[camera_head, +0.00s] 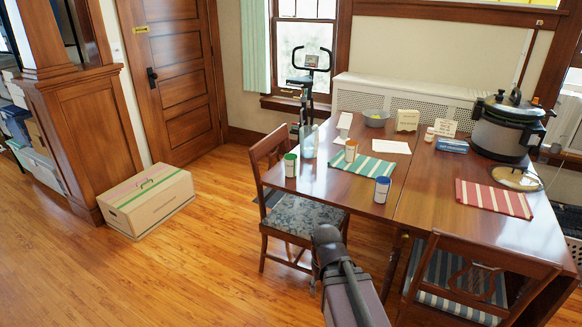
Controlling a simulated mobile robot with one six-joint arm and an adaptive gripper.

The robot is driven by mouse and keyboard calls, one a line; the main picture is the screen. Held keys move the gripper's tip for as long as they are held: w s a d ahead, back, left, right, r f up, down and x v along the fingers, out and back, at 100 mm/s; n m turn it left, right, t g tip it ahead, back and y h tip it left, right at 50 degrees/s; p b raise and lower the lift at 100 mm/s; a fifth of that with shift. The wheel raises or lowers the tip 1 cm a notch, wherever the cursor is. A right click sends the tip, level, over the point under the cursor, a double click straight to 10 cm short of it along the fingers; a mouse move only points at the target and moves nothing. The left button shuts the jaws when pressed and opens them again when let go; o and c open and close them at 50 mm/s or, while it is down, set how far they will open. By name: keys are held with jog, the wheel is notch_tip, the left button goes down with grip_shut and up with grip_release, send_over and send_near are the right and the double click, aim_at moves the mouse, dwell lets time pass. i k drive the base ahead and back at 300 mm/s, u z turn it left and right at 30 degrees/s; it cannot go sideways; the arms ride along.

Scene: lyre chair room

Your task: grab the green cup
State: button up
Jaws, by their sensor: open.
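A small white cup with a green top, the green cup (290,165), stands upright near the left edge of the brown wooden table (325,181). It is clear of the striped mat to its right. A white cup with an orange top (350,151) and one with a blue top (382,191) stand further right. Part of my dark arm shows at the bottom centre, in front of the table. My gripper cannot be made out in this view.
A clear bottle (309,143) stands just behind the green cup. A chair (290,215) is at the table's left side, another (480,262) at the front. A large pot (505,128) stands at the right. Open floor lies left, beside a cardboard box (147,202).

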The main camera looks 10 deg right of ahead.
aim_at(291, 166)
jog(key=z, duration=0.05)
jog(key=i, duration=1)
jog(key=u, duration=0.05)
